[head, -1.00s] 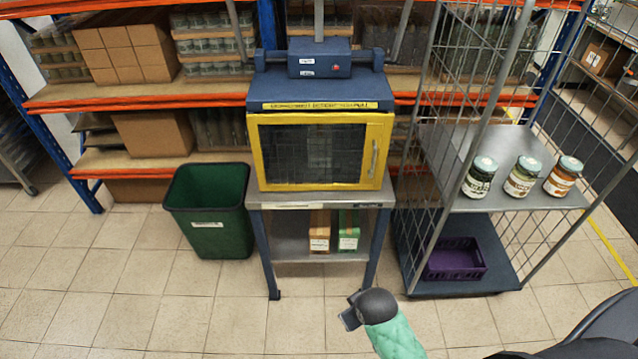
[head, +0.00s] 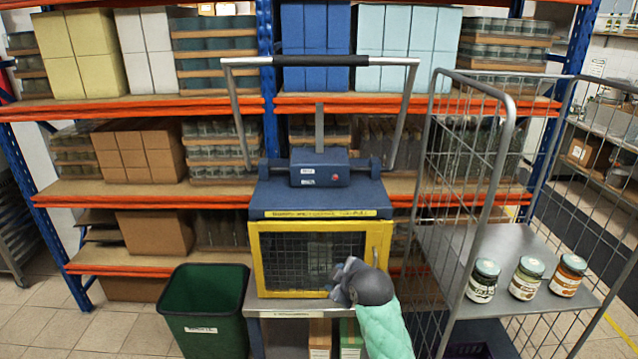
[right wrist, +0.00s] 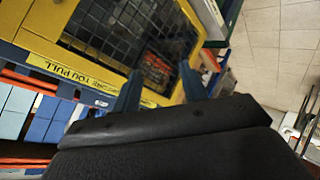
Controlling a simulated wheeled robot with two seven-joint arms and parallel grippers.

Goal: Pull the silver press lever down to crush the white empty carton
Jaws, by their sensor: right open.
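The silver press lever (head: 236,110) stands raised above the blue press (head: 320,200), with a black grip (head: 320,61) across its top. The press's yellow-framed mesh door (head: 300,290) looks shut. A pale shape shows dimly behind the mesh; I cannot tell if it is the white carton. My right gripper (head: 343,281) is in front of the door's lower right part, well below the lever grip. In the right wrist view my right gripper (right wrist: 160,82) is open, its two fingers apart with nothing between them, facing the door. My left gripper is not in view.
A green bin (head: 205,305) stands left of the press. A wire cage trolley (head: 500,130) stands close on the right, with three jars (head: 525,278) on its shelf. Orange and green cartons (head: 320,335) sit under the press. Racking with boxes fills the back.

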